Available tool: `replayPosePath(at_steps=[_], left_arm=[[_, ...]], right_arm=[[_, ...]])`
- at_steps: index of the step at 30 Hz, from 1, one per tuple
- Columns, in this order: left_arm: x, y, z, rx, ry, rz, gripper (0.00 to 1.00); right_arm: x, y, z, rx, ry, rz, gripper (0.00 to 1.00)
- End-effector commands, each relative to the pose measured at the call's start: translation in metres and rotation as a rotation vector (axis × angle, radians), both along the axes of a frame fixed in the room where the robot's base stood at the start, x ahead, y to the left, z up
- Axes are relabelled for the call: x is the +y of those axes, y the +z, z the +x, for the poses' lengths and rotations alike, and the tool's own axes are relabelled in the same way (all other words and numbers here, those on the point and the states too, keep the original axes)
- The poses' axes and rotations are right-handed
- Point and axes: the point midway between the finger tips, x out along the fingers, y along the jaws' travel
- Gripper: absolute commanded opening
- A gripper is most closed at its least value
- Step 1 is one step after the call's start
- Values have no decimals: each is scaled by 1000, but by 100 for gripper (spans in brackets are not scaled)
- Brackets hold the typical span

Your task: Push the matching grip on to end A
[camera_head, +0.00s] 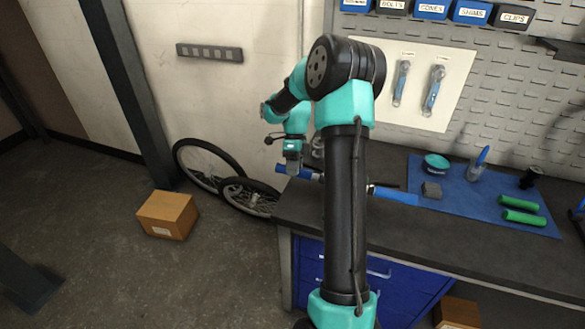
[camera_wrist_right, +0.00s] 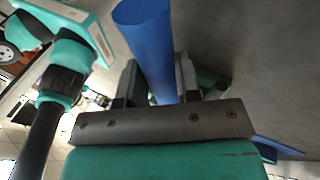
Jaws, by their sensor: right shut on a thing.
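My right gripper (camera_head: 293,168) points down at the left end of the workbench, shut on a blue grip (camera_head: 282,169). In the right wrist view the blue grip (camera_wrist_right: 150,40) runs between the two fingers (camera_wrist_right: 158,85). Another blue cylinder (camera_head: 395,195) with a metal collar shows right of my arm, above the bench. My arm hides the stretch between the two blue pieces, so I cannot tell how the held grip sits against a bar end. Two green grips (camera_head: 522,210) lie on the blue mat (camera_head: 460,200). No end letters are readable. My left gripper is out of view.
The mat also holds a teal round tin (camera_head: 437,161), a grey block (camera_head: 432,190) and a cup with a blue-handled tool (camera_head: 477,168). Wheels (camera_head: 208,165) lean by the wall left of the bench. A cardboard box (camera_head: 168,215) stands on the floor.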

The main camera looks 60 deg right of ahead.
Motion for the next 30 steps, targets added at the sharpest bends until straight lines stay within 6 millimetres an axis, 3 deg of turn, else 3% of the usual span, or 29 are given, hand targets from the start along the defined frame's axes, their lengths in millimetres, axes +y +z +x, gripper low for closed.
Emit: replayPosePath(at_steps=[30], left_arm=[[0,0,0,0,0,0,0]], right_arm=[[-6,0,-23,0,0,0,3]])
